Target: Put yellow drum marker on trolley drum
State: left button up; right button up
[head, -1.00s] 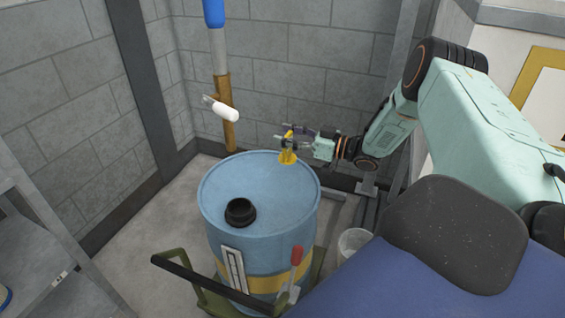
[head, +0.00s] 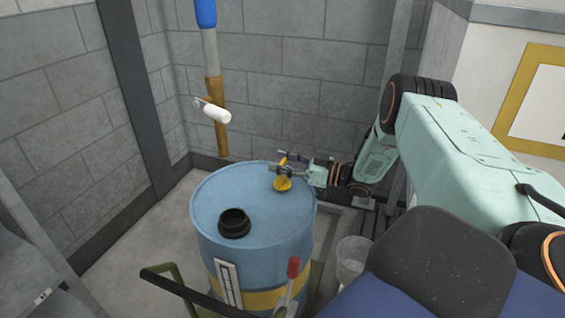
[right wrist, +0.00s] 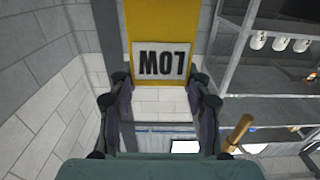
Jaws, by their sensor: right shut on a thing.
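The yellow drum marker (head: 283,182) is upright at the back right of the blue drum's top, in the head view. Its base appears to be at the lid, but I cannot tell whether it touches. The blue trolley drum (head: 255,225) has a yellow band and a black bung opening (head: 234,222). My right gripper (head: 287,164) is shut on the marker's upper part. In the right wrist view the marker (right wrist: 160,35) shows yellow with an upside-down "LOW" label, between the fingers (right wrist: 160,95). My left gripper is not in view.
The trolley's dark handle (head: 185,290) is in front of the drum, with a red-tipped lever (head: 293,268) at its front right. A pale bucket (head: 352,257) stands right of the drum. A white cylinder on a pipe (head: 216,113) hangs behind. Grey shelving (head: 40,270) is at left.

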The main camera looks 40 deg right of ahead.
jog(key=shift+f, duration=0.25)
jog(key=shift+s+a+f, duration=0.1)
jog(key=shift+s+f, duration=0.05)
jog(key=shift+f, duration=0.05)
jog(key=o, duration=1.1)
jog(key=shift+a+f, duration=0.15)
jog(key=shift+o, duration=0.2)
jog(key=shift+r+p, duration=0.4)
jog(key=shift+r, duration=0.2)
jog(key=p+v, duration=0.2)
jog(key=v, duration=0.5)
jog(key=shift+d+r, duration=0.15)
jog(key=shift+d, duration=0.05)
jog(key=shift+d+p, duration=0.2)
jog(key=shift+p, duration=0.1)
jog(key=shift+s, duration=0.15)
